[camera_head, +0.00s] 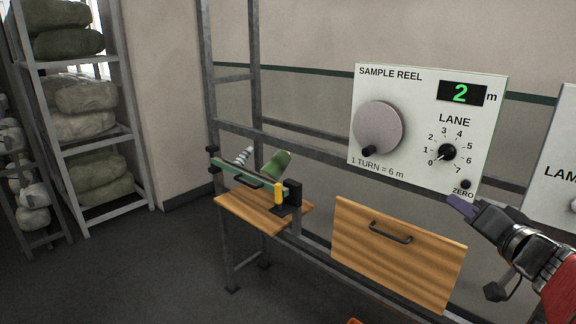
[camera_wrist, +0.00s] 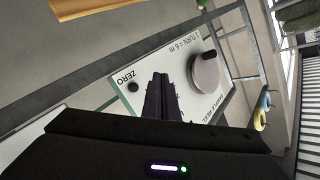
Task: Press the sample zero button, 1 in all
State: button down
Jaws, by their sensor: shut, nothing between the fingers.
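The white sample reel panel (camera_head: 420,110) hangs on the frame, and its display (camera_head: 462,93) reads a green 2 m. The zero button (camera_head: 465,184) is a small dark round knob at the panel's lower right, above the word ZERO. It also shows in the wrist view (camera_wrist: 132,87). My gripper (camera_head: 458,204) is shut and empty, with its tips just below the button in the head view. In the wrist view my fingertips (camera_wrist: 161,77) appear beside the button. I see a gap between them in the picture; the exact distance to the panel is unclear.
The panel also carries a grey reel crank (camera_head: 378,128) and a black lane knob (camera_head: 447,152) pointing near 0. A wooden drawer front (camera_head: 398,265) sits below. A second panel (camera_head: 555,160) stands at the right. A wooden shelf (camera_head: 250,212) holds a clamp-like device.

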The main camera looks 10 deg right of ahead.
aim_at(466, 185)
jog(key=w+d, duration=0.3)
jog(key=d, duration=0.2)
jog(key=shift+w, duration=0.4)
dwell(1.8)
jog(key=shift+w+d, duration=0.2)
jog(key=shift+d, duration=0.05)
jog(key=shift+w+d, duration=0.3)
jog(key=shift+d, duration=0.1)
dwell(1.1)
jog(key=shift+s+a, duration=0.1)
jog(key=shift+a, duration=0.05)
jog(key=shift+s+a, duration=0.45)
jog(key=shift+a, duration=0.1)
dwell(0.4)
